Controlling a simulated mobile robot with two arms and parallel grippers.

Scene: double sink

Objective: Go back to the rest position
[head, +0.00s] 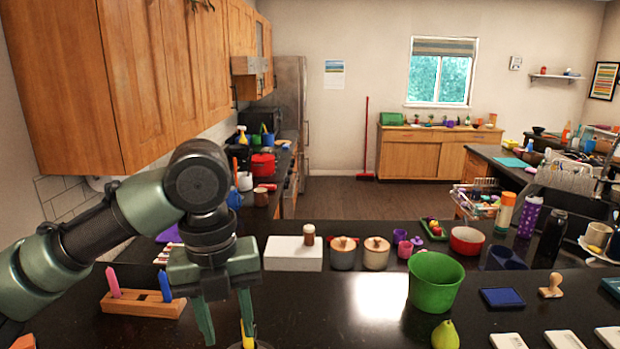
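My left gripper (226,322) hangs fingers down over the dark counter (330,318) at the lower left of the head view. Its two green fingers are apart, with nothing seen between them. A yellow upright thing (247,337) shows by the right finger at the bottom edge; whether they touch I cannot tell. My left arm reaches in from the left edge. My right gripper is not in view.
A wooden block (143,304) with a pink and a blue piece stands left of the gripper. A white box (292,253) lies behind it. A green bucket (434,283) and a pear (445,335) stand to the right. The counter between is clear.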

